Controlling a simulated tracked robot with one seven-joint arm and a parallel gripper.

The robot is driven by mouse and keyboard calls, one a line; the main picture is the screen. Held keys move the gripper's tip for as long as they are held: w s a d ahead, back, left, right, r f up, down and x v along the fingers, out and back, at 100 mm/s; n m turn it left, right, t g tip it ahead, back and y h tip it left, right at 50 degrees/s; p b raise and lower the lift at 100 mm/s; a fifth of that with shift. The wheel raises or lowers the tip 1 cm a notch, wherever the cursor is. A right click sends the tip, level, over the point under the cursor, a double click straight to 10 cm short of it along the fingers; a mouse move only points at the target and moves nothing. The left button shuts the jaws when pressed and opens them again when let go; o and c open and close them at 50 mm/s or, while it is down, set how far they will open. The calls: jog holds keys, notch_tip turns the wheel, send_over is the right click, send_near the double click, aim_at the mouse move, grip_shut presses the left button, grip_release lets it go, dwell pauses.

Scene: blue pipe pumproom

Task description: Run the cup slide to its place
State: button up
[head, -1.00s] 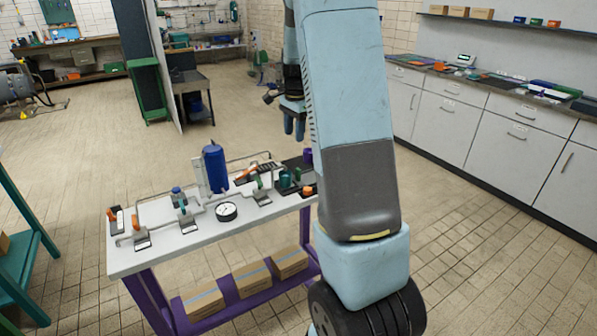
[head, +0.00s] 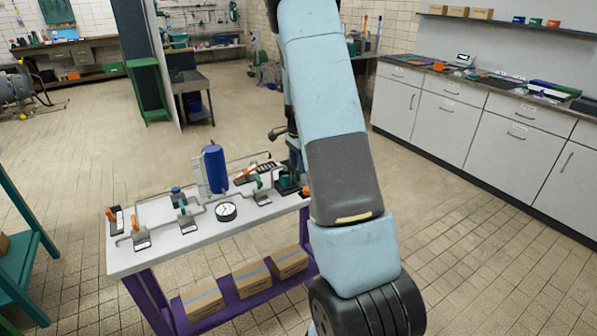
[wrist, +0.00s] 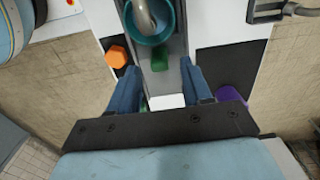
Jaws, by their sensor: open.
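The teal cup (head: 287,182) stands on its slide at the right end of the white bench. In the wrist view the cup (wrist: 150,38) sits on a grey track (wrist: 174,48), at the top of the picture just beyond my fingertips. A green piece (wrist: 159,58) lies in the track below the cup, and a white block (wrist: 167,101) shows between the finger bases. My gripper (wrist: 160,68) is open, its two blue fingers spread to either side of the track, apart from the cup. My arm partly hides the bench's right end in the head view.
An orange hexagonal knob (wrist: 117,57) is close to the left finger, and a purple round piece (wrist: 232,94) is near the right one. A blue cylinder (head: 214,168), gauge (head: 226,211) and thin pipes stand on the bench (head: 184,240). Open floor lies beyond.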

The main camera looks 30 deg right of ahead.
jog(key=shift+f, duration=1.85)
grip_shut()
